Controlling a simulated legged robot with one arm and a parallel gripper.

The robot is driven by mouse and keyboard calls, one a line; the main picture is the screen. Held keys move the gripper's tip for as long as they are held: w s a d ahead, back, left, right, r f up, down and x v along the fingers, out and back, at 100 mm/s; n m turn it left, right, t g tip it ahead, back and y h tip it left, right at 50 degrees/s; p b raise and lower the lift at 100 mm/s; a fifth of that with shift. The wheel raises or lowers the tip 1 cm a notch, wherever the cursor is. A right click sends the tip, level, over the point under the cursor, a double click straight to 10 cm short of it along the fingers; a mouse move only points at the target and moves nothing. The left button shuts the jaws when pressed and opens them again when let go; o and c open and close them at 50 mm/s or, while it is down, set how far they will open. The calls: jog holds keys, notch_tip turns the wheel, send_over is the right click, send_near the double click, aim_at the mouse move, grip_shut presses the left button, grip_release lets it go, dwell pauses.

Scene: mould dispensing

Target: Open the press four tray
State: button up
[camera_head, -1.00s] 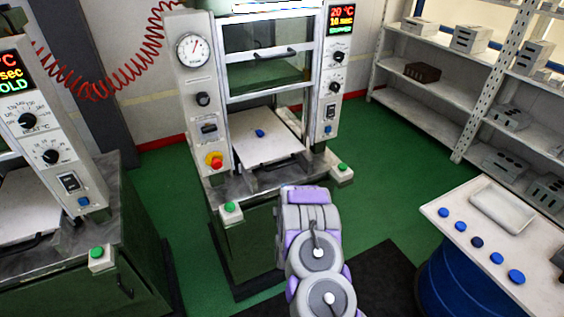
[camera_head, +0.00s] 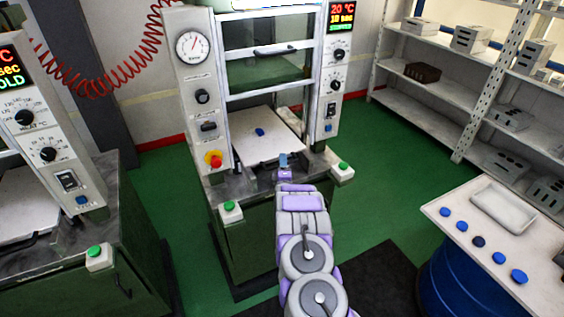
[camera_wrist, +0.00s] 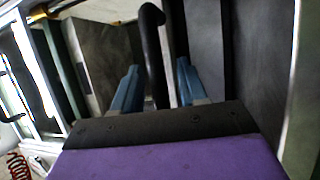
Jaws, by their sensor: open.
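The press in the middle (camera_head: 190,80) has a white tray (camera_head: 275,145) in its lower opening, with a small blue piece (camera_head: 259,132) on it. My gripper (camera_head: 284,162) is at the front edge of this tray, with blue fingertips. In the wrist view, my gripper (camera_wrist: 158,85) is open, and a black handle bar (camera_wrist: 153,45) stands between its two blue fingers. I cannot tell whether the fingers touch the bar. In the head view my arm and gripper hide part of the tray's front edge and handle.
A second press (camera_head: 50,130) stands at the left. At the right, a white table (camera_head: 480,237) on a blue drum (camera_head: 455,285) holds several blue discs and a shallow dish (camera_head: 503,206). Shelves (camera_head: 430,95) with grey moulds stand behind. Green floor (camera_head: 385,160) is free between.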

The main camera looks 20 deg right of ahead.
jog(key=shift+w+d+r, duration=0.1)
jog(key=shift+w+d, duration=0.15)
jog(key=shift+w, duration=0.35)
jog(key=shift+c, duration=0.4)
grip_shut()
jog(key=shift+r, duration=0.1)
